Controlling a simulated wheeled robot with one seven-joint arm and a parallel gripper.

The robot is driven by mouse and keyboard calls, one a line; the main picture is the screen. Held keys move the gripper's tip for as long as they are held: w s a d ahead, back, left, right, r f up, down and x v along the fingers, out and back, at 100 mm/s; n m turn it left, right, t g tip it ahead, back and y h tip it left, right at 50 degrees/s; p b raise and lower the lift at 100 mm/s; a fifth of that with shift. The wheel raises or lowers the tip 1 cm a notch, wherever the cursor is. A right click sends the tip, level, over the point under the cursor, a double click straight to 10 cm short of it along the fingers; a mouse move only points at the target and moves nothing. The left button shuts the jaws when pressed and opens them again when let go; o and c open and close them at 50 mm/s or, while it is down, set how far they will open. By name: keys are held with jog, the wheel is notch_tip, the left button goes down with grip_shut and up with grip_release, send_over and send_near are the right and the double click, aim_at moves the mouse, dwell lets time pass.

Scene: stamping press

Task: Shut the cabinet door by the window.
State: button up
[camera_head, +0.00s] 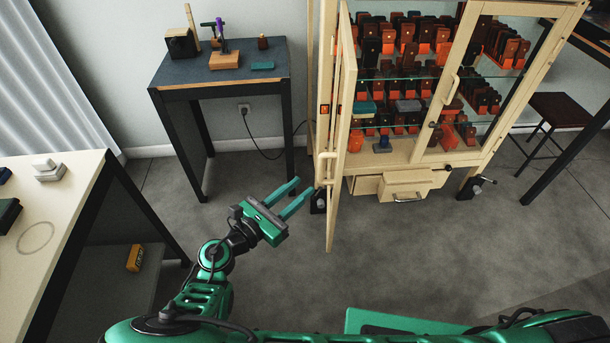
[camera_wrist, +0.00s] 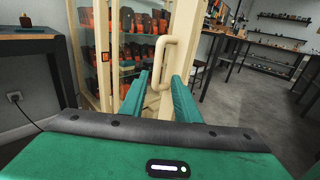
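The cream cabinet (camera_head: 420,150) has two glazed doors. Its left door (camera_head: 333,215) stands swung wide open towards me, seen nearly edge-on; its right door (camera_head: 466,75) appears shut. The open door's cream bar handle (camera_wrist: 163,58) shows upright in the wrist view, its lower part between my finger tips. My gripper (camera_head: 303,188) is open, its two teal fingers apart and pointing at the door's handle side from the left. In the wrist view my gripper (camera_wrist: 160,78) has nothing clamped; I cannot tell whether a finger touches the handle.
A dark side table (camera_head: 220,66) with tools stands left of the cabinet, a cable hanging beside it. An open drawer (camera_head: 405,187) juts below the cabinet. A cream workbench (camera_head: 60,220) is at the left, a stool (camera_head: 560,108) at the right. Floor before the cabinet is clear.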

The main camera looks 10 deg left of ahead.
jog(key=x, duration=0.8)
jog(key=shift+w, duration=0.25)
jog(key=shift+a, duration=0.15)
grip_shut()
